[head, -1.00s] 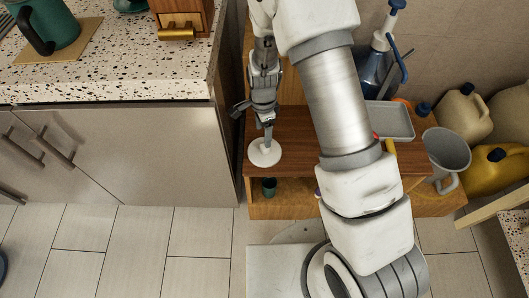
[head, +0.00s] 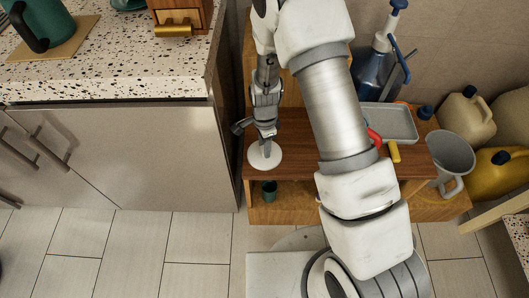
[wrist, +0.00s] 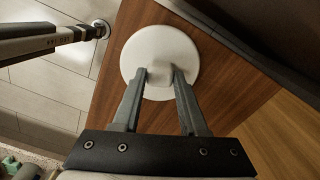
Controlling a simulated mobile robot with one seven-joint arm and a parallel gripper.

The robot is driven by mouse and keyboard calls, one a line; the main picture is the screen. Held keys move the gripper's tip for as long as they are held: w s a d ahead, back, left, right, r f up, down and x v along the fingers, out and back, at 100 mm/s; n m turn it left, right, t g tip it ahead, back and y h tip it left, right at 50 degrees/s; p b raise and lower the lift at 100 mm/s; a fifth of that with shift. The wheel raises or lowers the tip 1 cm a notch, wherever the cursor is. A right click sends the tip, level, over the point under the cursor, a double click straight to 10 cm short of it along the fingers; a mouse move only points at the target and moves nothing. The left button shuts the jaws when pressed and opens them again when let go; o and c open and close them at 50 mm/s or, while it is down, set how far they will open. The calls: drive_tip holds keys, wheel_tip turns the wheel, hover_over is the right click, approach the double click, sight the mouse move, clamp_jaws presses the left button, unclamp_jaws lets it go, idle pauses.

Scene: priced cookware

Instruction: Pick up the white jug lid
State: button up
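The white jug lid (head: 265,161) is a flat round disc lying on the brown wooden shelf top (head: 296,160). It also shows in the wrist view (wrist: 150,45), with a small raised knob at its near side. My gripper (head: 265,146) points down over the lid. In the wrist view my gripper's two fingertips (wrist: 160,72) stand apart, one on each side of the knob. I see no clear sign of a grip, and the lid appears to rest on the wood. Contact between the fingers and the knob is hard to make out.
A small dark green cup (head: 269,188) stands just below the shelf top's front edge. The speckled counter (head: 120,75) is close on the left. A grey tray (head: 390,124), a grey jug (head: 447,152) and a blue spray bottle (head: 374,72) are on the right.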

clamp_jaws()
drive_tip(key=shift+r, duration=0.1)
